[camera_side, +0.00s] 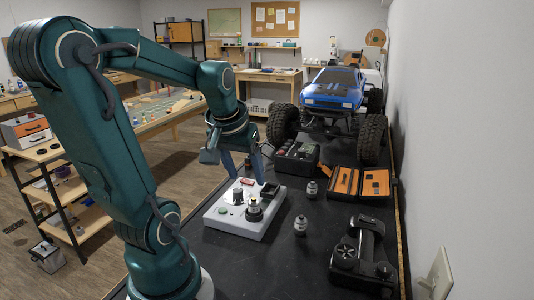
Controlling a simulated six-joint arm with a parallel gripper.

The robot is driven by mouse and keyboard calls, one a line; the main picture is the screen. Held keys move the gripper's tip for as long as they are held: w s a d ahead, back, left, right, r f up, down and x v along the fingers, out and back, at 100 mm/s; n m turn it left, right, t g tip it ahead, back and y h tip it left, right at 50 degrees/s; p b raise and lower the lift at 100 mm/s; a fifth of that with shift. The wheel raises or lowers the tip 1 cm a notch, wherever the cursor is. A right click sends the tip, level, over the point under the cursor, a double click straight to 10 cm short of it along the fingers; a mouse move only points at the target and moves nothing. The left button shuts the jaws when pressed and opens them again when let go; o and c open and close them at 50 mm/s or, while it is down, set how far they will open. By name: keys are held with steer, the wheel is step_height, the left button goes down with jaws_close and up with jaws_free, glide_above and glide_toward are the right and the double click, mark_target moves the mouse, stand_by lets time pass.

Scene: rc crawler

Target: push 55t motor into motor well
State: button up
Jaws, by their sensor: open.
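My gripper (246,178) points down over the back part of a white block (222,222), its two blue-grey fingers spread with a gap between them. The block lies on the black bench top. A small can-shaped part with a pale middle and dark base (254,210) stands upright at the front right of the block; it looks like the motor, but no label is readable. I cannot tell how deep it sits or which opening is the motor well.
Two small grey bottles (300,226) stand right of the block. A black case of small parts (297,160), an orange-lined open case (360,184) and a black transmitter (360,255) lie around. A blue crawler (334,88) stands behind.

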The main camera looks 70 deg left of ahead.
steer(key=s+d+m+t+h, duration=0.2)
steer(key=d+m, duration=0.7)
steer(key=d, duration=0.7)
steer(key=shift+s+d+r+h, duration=0.25)
steer(key=shift+r+h, duration=0.2)
steer(key=shift+h, duration=0.15)
